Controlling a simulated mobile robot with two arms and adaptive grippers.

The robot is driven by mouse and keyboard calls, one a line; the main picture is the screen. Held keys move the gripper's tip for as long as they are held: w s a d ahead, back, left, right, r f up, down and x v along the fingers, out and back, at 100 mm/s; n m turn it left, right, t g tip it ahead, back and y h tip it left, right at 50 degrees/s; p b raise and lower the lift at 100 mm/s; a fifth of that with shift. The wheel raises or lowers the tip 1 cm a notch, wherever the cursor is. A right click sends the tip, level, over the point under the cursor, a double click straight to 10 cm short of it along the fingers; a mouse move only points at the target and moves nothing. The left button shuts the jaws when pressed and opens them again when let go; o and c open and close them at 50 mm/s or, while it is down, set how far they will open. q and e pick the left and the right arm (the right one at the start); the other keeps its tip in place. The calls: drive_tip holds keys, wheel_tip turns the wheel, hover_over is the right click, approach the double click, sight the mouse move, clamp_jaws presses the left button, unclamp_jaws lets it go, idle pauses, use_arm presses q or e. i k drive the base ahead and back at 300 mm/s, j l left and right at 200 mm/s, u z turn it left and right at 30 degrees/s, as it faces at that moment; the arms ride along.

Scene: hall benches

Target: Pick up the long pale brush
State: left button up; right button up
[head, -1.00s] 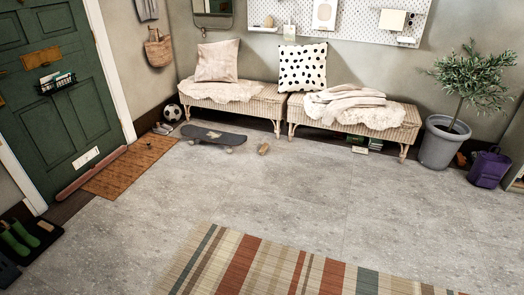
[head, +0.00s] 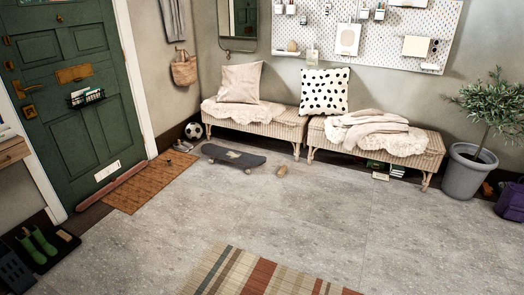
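I cannot make out a long pale brush for certain in the head view. A small tan object (head: 282,170) lies on the floor right of the skateboard, in front of the gap between the benches. It is too small to tell what it is. Neither of my grippers is in view.
Two wicker benches (head: 376,161) with cushions and throws stand along the back wall under a white pegboard (head: 398,45). A skateboard (head: 233,157) lies before the left bench. A green door (head: 77,98) and boot tray (head: 40,246) are left. The middle floor is clear.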

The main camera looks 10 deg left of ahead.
sight(283, 169)
drive_tip(key=i, duration=3.8)
drive_tip(key=i+u, duration=0.25)
drive_tip(key=i, duration=1.45)
